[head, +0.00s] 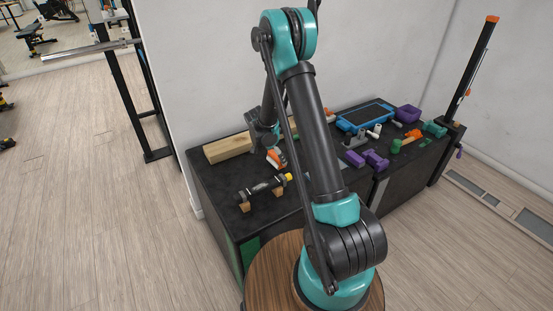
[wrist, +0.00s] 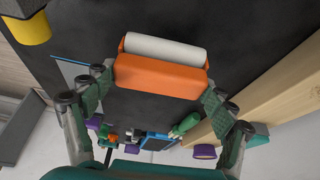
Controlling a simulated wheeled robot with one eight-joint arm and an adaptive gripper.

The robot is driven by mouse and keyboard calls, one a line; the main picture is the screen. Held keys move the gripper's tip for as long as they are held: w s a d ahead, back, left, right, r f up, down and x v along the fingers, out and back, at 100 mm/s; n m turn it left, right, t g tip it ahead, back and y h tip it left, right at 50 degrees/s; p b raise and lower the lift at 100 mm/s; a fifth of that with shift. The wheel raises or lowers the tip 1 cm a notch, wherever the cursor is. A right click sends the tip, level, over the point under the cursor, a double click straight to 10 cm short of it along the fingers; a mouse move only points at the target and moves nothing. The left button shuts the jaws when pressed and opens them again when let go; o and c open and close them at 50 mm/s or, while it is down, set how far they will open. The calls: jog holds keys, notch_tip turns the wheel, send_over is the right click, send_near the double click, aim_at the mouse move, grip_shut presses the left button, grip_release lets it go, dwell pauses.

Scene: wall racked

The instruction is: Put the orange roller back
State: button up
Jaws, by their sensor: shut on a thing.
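The orange roller (wrist: 160,75) has an orange body with a white cylinder along one side. In the wrist view it lies crosswise between the fingertips of my gripper (wrist: 158,88), which is shut on its two ends. In the head view the roller (head: 275,159) shows small, just beneath my gripper (head: 270,147) and partly hidden by it. It is over the black bench top (head: 225,183), near the wooden beam. I cannot tell whether it touches the bench top.
A wooden beam (head: 229,148) lies behind. A dark bar with a yellow end (head: 262,187) rests on wooden blocks in front.

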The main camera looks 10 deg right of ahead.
jog(key=shift+f, duration=0.8)
jog(key=shift+f, duration=0.25)
jog(key=o, duration=1.1)
jog(key=v, duration=1.7)
jog(key=s+d+r+n+y, duration=0.1)
jog(key=s+d+r+n, duration=0.2)
jog(key=s, duration=0.5)
jog(key=s+d+r+n+y, duration=0.2)
jog(key=s+d+n, duration=0.25)
jog(key=s, duration=0.35)
jog(key=s+d+f+n, duration=0.1)
jog(key=s, duration=0.3)
jog(key=s+n+t, duration=0.1)
jog(key=s+n, duration=0.1)
jog(key=s, duration=0.3)
jog(key=s+d+f+n+t+y, duration=0.1)
jog(key=s+n, duration=0.1)
jog(key=s, duration=0.3)
jog(key=shift+s+d+f, duration=0.1)
jog(key=shift+d+f, duration=0.2)
jog(key=shift+f, duration=0.05)
